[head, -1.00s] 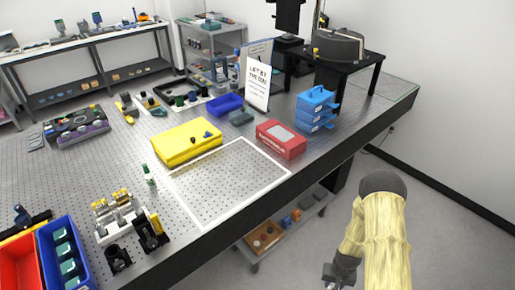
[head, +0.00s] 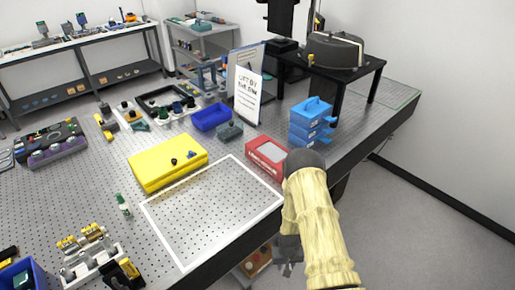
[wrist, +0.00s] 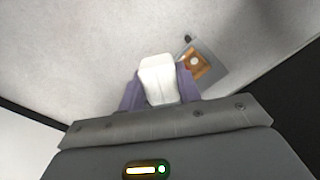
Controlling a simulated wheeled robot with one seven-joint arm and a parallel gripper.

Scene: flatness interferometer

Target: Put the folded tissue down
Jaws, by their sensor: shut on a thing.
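The folded tissue (wrist: 158,80) is white and shows in the wrist view between the two purple fingers of my gripper (wrist: 160,88), which is shut on it. In the head view my gripper (head: 288,262) is low beside the table's front edge, below my sleeved arm. The tissue cannot be made out in the head view. A white-outlined empty rectangle (head: 162,237) is marked on the perforated table top, to the left of my arm. The red tissue box (head: 267,156) stands by the rectangle's far right corner, close to my arm.
A yellow case (head: 167,162) lies behind the rectangle. Blue stacked boxes (head: 311,122) and a sign stand (head: 247,90) are further back. A small green-and-white bottle (head: 123,204) and optical mounts (head: 85,250) stand at the left. A lower shelf with a wooden item (wrist: 195,63) shows below.

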